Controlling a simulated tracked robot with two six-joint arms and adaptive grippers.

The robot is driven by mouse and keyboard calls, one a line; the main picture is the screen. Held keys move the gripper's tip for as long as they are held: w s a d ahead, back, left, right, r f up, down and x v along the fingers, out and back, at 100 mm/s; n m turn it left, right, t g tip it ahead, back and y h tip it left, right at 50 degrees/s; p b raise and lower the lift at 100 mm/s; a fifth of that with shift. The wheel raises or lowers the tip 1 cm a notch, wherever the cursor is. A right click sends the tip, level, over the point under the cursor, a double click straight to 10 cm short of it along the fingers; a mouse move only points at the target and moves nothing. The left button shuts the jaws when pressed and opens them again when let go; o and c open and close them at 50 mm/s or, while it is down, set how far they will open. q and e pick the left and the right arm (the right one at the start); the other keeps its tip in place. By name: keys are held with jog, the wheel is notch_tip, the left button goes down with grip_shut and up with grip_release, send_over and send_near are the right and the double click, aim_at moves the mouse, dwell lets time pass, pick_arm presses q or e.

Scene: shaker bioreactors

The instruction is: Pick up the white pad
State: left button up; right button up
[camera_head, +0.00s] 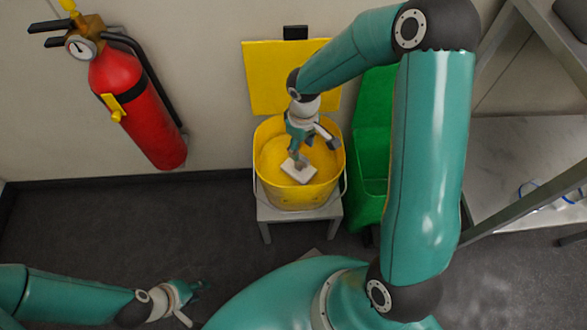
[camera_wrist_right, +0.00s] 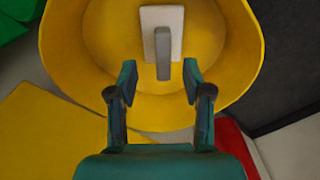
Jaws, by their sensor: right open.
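The white pad (camera_head: 298,171) is a small rectangular block with a grey handle-like bar on it. It lies inside the yellow bucket (camera_head: 300,199). In the right wrist view the pad (camera_wrist_right: 150,20) is ahead of the fingers, with its grey bar (camera_wrist_right: 163,55) pointing toward the gap between them. My right gripper (camera_head: 304,150) reaches down into the bucket, just above the pad. In the wrist view the right gripper (camera_wrist_right: 161,82) is open, with nothing between its fingertips. My left gripper (camera_head: 194,301) is low at the left, away from the bucket; its fingers are too small to read.
The bucket stands on a small grey stool (camera_head: 303,216), with a yellow lid (camera_head: 270,85) raised behind it. A green bin (camera_head: 368,190) is close on its right. A red fire extinguisher (camera_head: 133,105) hangs on the wall at left. A metal-framed shelf (camera_head: 525,160) stands at right.

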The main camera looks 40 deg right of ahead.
aim_at(299, 163)
jog(key=f, duration=0.1)
jog(key=f+b, duration=0.1)
jog(key=f, duration=0.3)
jog(key=shift+w+a, duration=0.25)
jog(key=shift+w, duration=0.1)
jog(key=shift+c, duration=0.2)
grip_shut()
